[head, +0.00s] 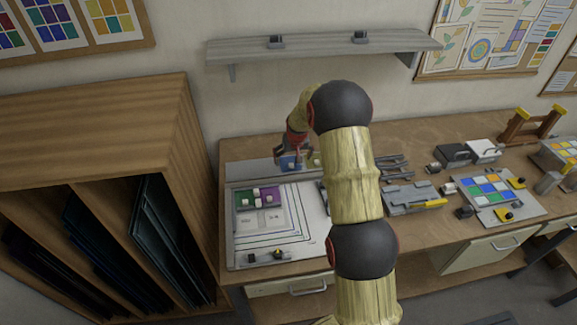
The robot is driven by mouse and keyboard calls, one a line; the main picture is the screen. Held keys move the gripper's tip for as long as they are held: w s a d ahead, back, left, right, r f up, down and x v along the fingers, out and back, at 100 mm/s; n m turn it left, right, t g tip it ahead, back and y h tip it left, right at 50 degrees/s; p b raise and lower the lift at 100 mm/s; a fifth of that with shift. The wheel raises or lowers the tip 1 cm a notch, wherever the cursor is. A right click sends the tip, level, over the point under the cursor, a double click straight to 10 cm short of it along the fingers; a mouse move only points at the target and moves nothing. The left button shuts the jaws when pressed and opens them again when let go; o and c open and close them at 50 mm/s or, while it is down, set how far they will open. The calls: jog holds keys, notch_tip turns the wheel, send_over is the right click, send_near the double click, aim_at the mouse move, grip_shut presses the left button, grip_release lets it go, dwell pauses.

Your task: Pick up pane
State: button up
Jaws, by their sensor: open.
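My gripper (292,155) is open at the back of the workbench, over the grey strip behind the white sheet. A small blue pane (290,164) lies right below the fingers, and a yellow pane (314,161) is just to its right, partly hidden by my arm. I cannot tell whether the fingers touch the blue pane. A green pane (242,201) and a purple pane (270,194) lie on the white layout board (302,215), with small pale blocks on and around them.
A wooden rack (95,100) with dark sheets stands left of the workbench (420,135). A grey shelf (325,43) hangs above. Right of my arm are tools, a grey tray (410,200) and a board with coloured squares (490,187). My arm hides the bench middle.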

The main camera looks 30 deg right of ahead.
aim_at(291, 165)
jog(key=shift+w+f, duration=0.7)
jog(key=shift+f, duration=0.15)
jog(key=shift+d+x, duration=0.15)
jog(key=shift+x, duration=1.35)
jog(key=shift+d+x, duration=0.2)
jog(key=shift+x, duration=1.3)
jog(key=shift+w+r, duration=0.15)
jog(key=c, duration=1.9)
jog(key=shift+c, duration=0.2)
